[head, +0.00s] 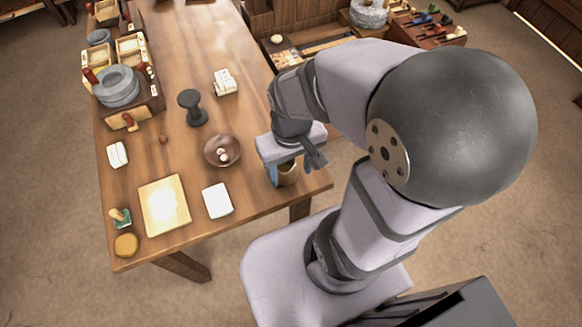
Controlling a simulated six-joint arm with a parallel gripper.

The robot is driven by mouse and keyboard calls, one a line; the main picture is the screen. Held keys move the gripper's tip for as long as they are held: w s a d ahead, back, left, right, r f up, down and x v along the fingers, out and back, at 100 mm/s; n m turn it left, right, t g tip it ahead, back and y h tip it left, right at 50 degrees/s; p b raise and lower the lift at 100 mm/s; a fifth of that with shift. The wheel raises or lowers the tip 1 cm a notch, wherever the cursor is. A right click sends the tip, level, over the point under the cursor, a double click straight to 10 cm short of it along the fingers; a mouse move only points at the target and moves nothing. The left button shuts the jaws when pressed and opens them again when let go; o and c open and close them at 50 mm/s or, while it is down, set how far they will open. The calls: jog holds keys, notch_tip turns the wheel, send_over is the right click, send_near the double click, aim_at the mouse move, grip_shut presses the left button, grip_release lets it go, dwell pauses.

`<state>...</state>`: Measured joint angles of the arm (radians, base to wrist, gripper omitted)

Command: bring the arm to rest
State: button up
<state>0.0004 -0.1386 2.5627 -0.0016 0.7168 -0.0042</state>
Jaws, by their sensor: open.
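My arm reaches from the right side of the head view over the right front part of the wooden table (240,225). My gripper (294,166) points down near the table's right edge and is open. A small brown cup (289,178) stands directly below it, partly hidden by the gripper. A blue patch shows at the cup's left side. I cannot tell whether the fingers touch the cup.
A brown bowl (211,152) with small pale pieces, a white block (217,201) and a dark spool-shaped stand (193,108) lie left of my gripper. A pale board (166,190) and a quern (117,87) are farther left. A cluttered bench (430,36) stands behind.

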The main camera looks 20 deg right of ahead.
jog(key=shift+r, duration=0.1)
notch_tip(320, 180, up, 4)
jog(key=p, duration=0.4)
